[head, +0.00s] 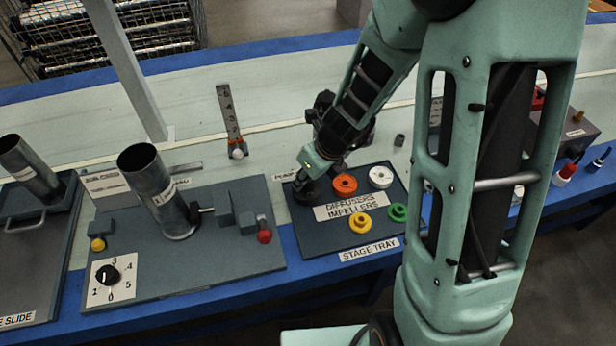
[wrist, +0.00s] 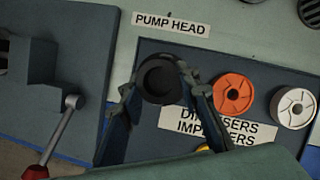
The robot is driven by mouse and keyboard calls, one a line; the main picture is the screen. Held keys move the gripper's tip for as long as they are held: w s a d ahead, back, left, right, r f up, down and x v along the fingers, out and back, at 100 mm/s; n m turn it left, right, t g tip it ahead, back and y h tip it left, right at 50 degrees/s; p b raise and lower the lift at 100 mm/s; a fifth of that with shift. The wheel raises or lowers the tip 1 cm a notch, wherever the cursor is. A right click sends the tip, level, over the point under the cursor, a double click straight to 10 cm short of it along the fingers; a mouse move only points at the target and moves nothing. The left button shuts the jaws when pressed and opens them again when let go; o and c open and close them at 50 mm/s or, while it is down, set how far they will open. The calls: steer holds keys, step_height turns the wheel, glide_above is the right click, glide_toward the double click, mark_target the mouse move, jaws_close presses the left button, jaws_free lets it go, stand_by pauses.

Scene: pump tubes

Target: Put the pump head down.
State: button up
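The pump head, a dark round cup-like piece (wrist: 160,80), is between my gripper's fingertips (wrist: 157,75) in the wrist view, with a finger against each side. In the head view the dark pump head (head: 308,191) is under my gripper (head: 315,178) at the back left of the stage tray (head: 350,238). I cannot tell whether it touches the tray. The PUMP HEAD label (wrist: 170,23) lies on the table just behind it. My wrist partly hides this area in the head view.
On the tray are an orange wheel (head: 344,184), a white wheel (head: 380,177), a yellow wheel (head: 360,223) and a green wheel (head: 398,212). A fixture with a metal tube (head: 157,190) and a red-knobbed lever (head: 264,236) stands left. A ruler post (head: 229,115) stands behind.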

steer(key=o, duration=0.4)
steer(key=shift+r, duration=0.25)
steer(key=p+v, duration=0.7)
steer(key=v, duration=0.4)
steer(key=shift+s+d+r, duration=0.15)
steer(key=shift+d+r, duration=0.05)
steer(key=shift+r, duration=0.15)
